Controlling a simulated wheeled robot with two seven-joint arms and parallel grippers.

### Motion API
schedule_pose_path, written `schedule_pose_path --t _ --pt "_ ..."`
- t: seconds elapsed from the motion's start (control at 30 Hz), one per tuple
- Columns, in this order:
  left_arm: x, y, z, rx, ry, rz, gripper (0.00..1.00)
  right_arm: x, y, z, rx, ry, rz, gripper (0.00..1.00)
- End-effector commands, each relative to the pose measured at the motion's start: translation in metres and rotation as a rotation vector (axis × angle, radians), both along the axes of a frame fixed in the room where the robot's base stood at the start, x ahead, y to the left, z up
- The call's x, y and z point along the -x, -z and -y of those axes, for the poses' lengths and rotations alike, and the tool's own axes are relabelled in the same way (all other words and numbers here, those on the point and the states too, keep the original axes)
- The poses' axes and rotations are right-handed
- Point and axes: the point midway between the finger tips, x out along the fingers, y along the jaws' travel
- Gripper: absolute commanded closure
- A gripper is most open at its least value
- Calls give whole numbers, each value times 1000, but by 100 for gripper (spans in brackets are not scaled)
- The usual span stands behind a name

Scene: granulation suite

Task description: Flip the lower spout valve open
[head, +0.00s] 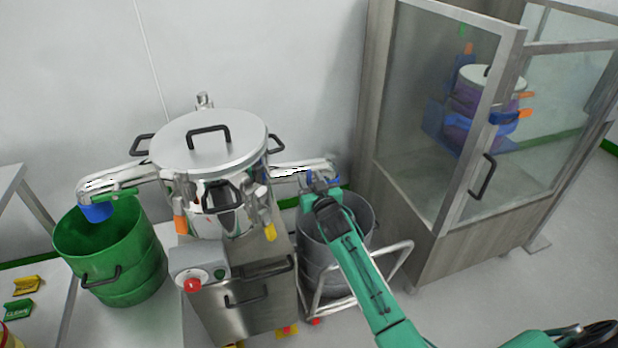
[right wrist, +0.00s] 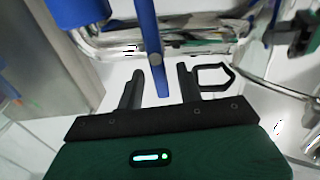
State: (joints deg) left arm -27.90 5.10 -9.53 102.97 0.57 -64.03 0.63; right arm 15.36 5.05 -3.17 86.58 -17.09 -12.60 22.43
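A steel sifter (head: 208,145) with a round lid and a spout on each side stands at centre left. The right spout (head: 300,168) has a blue sleeve and a blue valve lever (right wrist: 152,45). The left spout (head: 120,178) has a green lever (head: 113,196) and a blue sleeve (head: 97,212). I cannot tell for sure which spout is the lower one. My right gripper (head: 320,190) is at the right spout's end. In the right wrist view its fingers (right wrist: 160,86) are apart, with the blue lever's tip between them; contact is not clear. My left gripper is not in view.
A green drum (head: 110,260) stands under the left spout. A grey drum (head: 315,258) on a railed trolley (head: 398,258) stands under the right one. A control box with a red button (head: 192,285) is on the sifter's front. A glazed cabinet (head: 440,205) stands at right.

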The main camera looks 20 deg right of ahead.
Motion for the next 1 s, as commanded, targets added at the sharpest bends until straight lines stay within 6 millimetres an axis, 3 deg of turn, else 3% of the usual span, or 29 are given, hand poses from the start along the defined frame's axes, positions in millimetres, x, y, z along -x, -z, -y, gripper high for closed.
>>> schedule_pose_path --t 0.13,0.47,0.67,1.0 --pt "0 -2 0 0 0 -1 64 -11 0 0 0 0 0 64" --pt "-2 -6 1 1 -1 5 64 -13 0 0 0 0 0 64" --pt "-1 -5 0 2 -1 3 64 -13 0 0 0 0 0 100" --pt "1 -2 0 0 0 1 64 -13 0 -1 29 0 -2 100"
